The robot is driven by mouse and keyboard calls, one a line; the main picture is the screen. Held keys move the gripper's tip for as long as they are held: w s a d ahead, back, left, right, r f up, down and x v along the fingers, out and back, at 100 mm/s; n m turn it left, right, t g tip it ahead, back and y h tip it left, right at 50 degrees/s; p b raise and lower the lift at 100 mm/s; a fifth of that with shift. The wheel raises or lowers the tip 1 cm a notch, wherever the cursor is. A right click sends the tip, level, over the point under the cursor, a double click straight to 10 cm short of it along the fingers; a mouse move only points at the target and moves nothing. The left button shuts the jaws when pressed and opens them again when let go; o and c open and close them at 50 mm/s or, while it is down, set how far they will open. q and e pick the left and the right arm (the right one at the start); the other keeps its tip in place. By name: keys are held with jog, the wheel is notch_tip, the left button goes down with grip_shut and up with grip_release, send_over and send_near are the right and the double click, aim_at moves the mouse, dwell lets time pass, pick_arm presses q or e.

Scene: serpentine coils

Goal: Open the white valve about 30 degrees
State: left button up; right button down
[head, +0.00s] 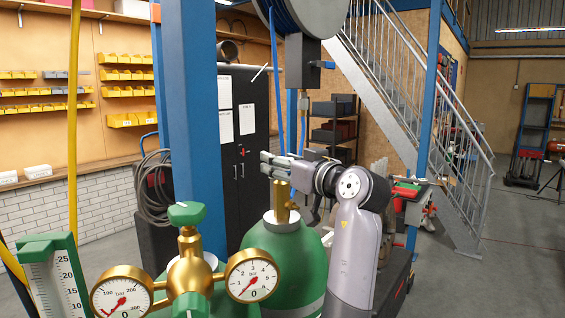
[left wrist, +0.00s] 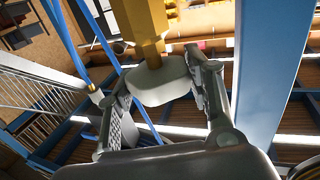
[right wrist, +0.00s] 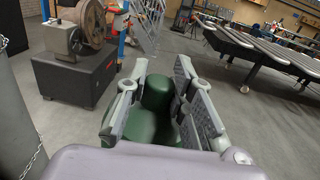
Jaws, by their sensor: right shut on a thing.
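The white valve knob (left wrist: 160,80) sits on a brass stem (left wrist: 147,25) in the left wrist view. My left gripper (left wrist: 165,105) is open, with one finger on each side of the knob. In the head view my left gripper (head: 272,166) is at the top of the brass valve body (head: 281,200) on a green gas cylinder (head: 285,262); its fingers hide most of the knob. I cannot make out the right gripper in the head view.
A brass regulator (head: 190,272) with two round gauges and a green handle (head: 187,213) stands at the front. A blue post (head: 195,120) rises close to my left gripper's fingertips. A black cabinet (head: 245,130) and a staircase (head: 400,100) are behind.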

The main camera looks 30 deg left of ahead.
pick_arm(q)
jog(key=c, duration=0.5)
jog(key=shift+c, duration=0.2)
jog(key=shift+g, duration=0.5)
pick_arm(e)
jog(key=shift+f, duration=0.15)
pick_arm(q)
jog(key=shift+w+n+g+y+b, duration=0.1)
jog(key=shift+n+g+y+b, duration=0.4)
jog(key=shift+n+g, duration=0.65)
pick_arm(e)
jog(key=shift+f, duration=0.2)
pick_arm(q)
jog(key=shift+n+g+p, duration=0.3)
jog(key=shift+n+g, duration=1.25)
jog(key=shift+g, duration=1)
pick_arm(e)
jog(key=shift+r, duration=0.25)
pick_arm(q)
jog(key=shift+n+g, duration=0.3)
jog(key=shift+g, duration=0.2)
jog(key=o, duration=1.2)
jog(key=shift+d, duration=0.1)
